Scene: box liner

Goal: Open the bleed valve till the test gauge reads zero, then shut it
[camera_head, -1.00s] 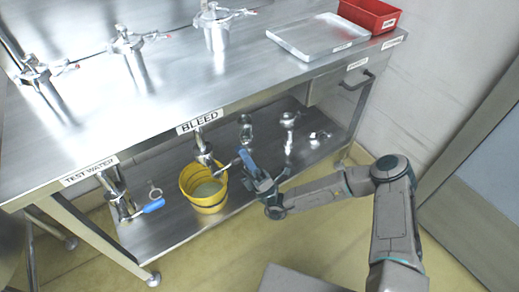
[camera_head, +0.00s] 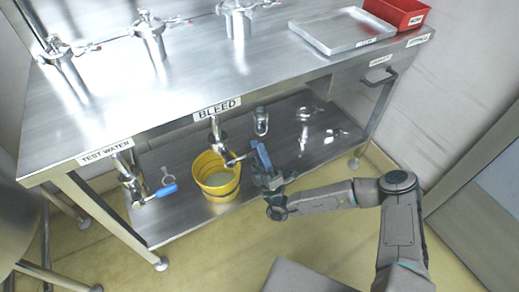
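The BLEED label (camera_head: 217,108) is on the front edge of the steel bench. Below it a metal bleed valve (camera_head: 217,138) hangs over a yellow bucket (camera_head: 208,192) holding pale liquid. A thin metal lever reaches right from the valve area to a blue piece (camera_head: 262,154), which looks like its grip. My gripper (camera_head: 265,170) is at this blue piece, right of the bucket. Its fingers are small and partly hidden, so I cannot tell whether they are closed on it. I cannot make out the test gauge or its reading.
A TEST WATER valve with a blue handle (camera_head: 167,190) is at the left. Several metal fittings lie on the lower shelf (camera_head: 285,150). A metal tray (camera_head: 340,32) and a red bin (camera_head: 400,12) are on the bench top (camera_head: 190,85). Floor in front is clear.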

